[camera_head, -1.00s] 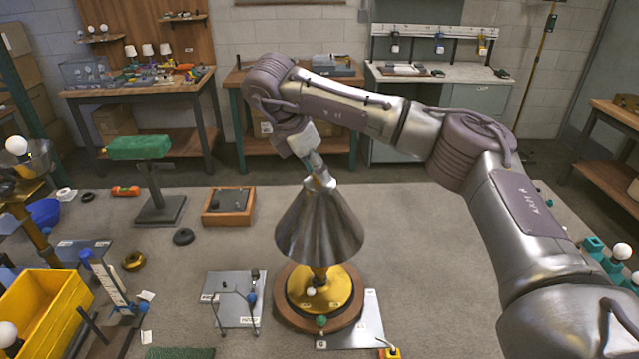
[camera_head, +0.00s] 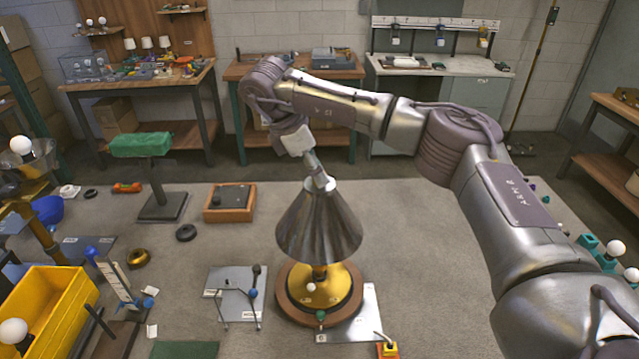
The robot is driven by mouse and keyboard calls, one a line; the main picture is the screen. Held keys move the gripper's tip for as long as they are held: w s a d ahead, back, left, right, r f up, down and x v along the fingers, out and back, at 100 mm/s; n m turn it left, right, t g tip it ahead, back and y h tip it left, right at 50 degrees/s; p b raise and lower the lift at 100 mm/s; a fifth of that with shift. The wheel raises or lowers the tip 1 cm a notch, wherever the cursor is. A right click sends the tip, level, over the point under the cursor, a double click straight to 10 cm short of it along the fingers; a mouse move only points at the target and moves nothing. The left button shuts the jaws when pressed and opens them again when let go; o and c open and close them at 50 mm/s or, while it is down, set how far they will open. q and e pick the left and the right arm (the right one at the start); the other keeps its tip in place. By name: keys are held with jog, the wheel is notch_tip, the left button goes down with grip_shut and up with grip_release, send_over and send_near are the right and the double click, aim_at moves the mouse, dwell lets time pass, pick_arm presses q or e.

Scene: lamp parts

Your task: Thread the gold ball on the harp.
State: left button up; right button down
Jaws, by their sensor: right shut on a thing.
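The lamp stands in the middle of the table, with a cone-shaped metal shade (camera_head: 318,228) over a gold base (camera_head: 325,290) on a round wooden plinth. The shade hides the harp, and the harp's top is hidden at the shade's peak. My right gripper (camera_head: 320,184) points down at the shade's top, at its peak. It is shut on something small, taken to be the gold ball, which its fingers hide. I cannot tell whether the ball touches the harp's thread. My left gripper is out of view.
A grey plate with thin rods (camera_head: 237,296) stands left of the lamp. A wooden tray (camera_head: 230,203), a green-topped stand (camera_head: 142,146) and a yellow bin (camera_head: 40,310) are further left. My right arm spans the right side.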

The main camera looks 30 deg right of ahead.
jog(key=shift+r+m+g+p, duration=0.1)
jog(key=shift+m+g+p, duration=0.3)
jog(key=shift+m+p, duration=0.55)
jog(key=c, duration=0.7)
grip_release()
jog(key=shift+w, duration=0.1)
jog(key=shift+c, duration=0.2)
jog(key=v, duration=1.1)
jog(key=shift+a+r, duration=0.15)
jog(key=shift+r, duration=0.2)
jog(key=shift+w, duration=0.1)
